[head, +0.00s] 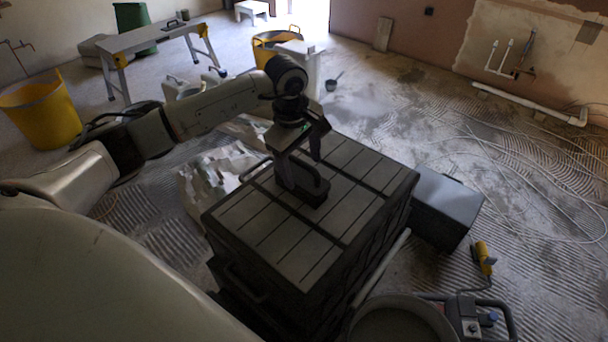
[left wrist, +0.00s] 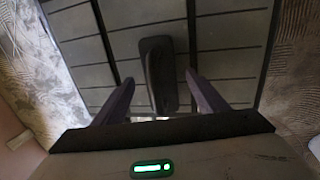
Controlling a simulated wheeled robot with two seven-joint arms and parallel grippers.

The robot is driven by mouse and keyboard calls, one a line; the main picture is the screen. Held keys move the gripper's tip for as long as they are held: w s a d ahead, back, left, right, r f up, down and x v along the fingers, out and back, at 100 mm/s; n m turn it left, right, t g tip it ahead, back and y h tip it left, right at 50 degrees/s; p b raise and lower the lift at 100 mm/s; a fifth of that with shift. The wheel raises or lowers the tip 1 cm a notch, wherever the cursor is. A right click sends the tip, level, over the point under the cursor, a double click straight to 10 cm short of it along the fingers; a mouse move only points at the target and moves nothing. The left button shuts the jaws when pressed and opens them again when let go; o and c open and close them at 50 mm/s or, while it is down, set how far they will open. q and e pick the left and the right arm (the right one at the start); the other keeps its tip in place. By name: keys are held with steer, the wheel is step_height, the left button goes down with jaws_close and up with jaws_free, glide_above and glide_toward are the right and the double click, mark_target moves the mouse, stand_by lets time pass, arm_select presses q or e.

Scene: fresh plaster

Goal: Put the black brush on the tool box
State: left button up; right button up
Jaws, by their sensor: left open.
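The black tool box (head: 265,235) stands on the floor in the middle of the head view, its grooved lid facing up. The black brush (head: 316,194) lies on that lid, near its middle. My left gripper (head: 300,173) points down over the lid, right at the brush. In the left wrist view the brush (left wrist: 157,60) shows as a dark long shape on the lid (left wrist: 225,50), between the spread fingers of the left gripper (left wrist: 160,80). The fingers stand apart from it on both sides. My right gripper is not in view.
A dark grey box (head: 445,205) stands against the tool box's right side. A round bucket (head: 400,320) and a yellow-handled tool (head: 484,258) are at the lower right. A work bench (head: 150,38) and yellow tubs (head: 40,110) stand farther back. The right floor has loose cables.

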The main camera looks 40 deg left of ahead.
mark_target(299, 182)
arm_select(q)
step_height(299, 182, up, 7)
steer(key=s, duration=0.1)
steer(key=shift+s, duration=0.15)
steer(key=shift+r, duration=0.1)
stand_by(0.3)
